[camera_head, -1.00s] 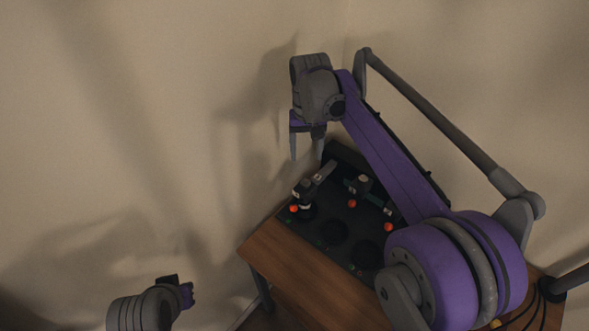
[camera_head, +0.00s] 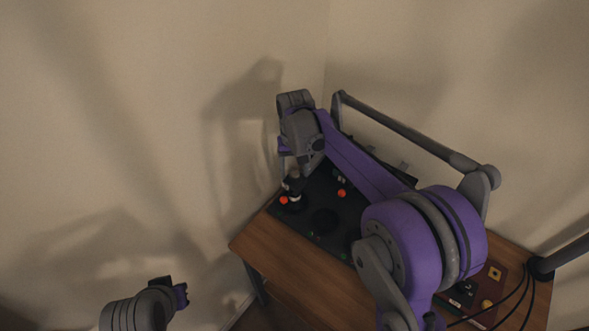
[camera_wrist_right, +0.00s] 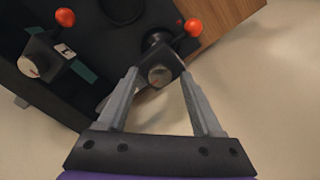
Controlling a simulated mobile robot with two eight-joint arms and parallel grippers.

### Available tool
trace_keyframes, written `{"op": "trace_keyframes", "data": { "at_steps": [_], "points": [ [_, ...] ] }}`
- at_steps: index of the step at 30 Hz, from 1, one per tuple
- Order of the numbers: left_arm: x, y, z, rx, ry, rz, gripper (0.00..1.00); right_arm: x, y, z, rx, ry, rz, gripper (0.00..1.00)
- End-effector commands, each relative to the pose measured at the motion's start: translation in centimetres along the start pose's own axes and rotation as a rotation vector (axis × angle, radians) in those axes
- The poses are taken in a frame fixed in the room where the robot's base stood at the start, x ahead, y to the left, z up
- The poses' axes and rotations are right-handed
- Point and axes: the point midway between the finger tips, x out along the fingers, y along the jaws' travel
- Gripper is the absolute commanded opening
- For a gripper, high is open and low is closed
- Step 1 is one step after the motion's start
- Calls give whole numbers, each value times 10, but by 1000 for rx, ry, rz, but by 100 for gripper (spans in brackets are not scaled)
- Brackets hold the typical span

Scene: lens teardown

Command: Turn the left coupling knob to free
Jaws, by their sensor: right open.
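The left coupling knob (camera_head: 295,196) is a dark post with a light band, standing at the left corner of the black board, with an orange ball (camera_head: 284,200) beside it. My right gripper (camera_head: 298,172) is above it, pointing down, and partly hides it. In the right wrist view the same knob (camera_wrist_right: 160,76) shows a grey round top between the tips of my open right gripper (camera_wrist_right: 160,72). I cannot tell whether the fingers touch it. My left gripper (camera_head: 181,292) is low at the left, away from the table; its jaws are unclear.
The black board (camera_head: 322,222) lies on a wooden table (camera_head: 285,262). A second knob (camera_wrist_right: 36,66) with an orange ball (camera_wrist_right: 65,17) stands nearby. A dark red tray (camera_head: 492,283) and cables lie at the right. Walls stand close behind.

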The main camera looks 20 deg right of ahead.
Motion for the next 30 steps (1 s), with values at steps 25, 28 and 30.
{"op": "trace_keyframes", "data": {
  "at_steps": [25, 28, 30],
  "points": [
    [0, 0, 1, 0, -1, 0, 0, 0, 0, 0, -23, 0, 0, 0],
    [1, 0, 2, 0, -1, 0, 0, 0, 0, 0, -58, 0, 0, 0],
    [2, 0, 2, 0, -2, 0, 0, 0, 0, 0, -93, -1, 0, 0]
  ]
}}
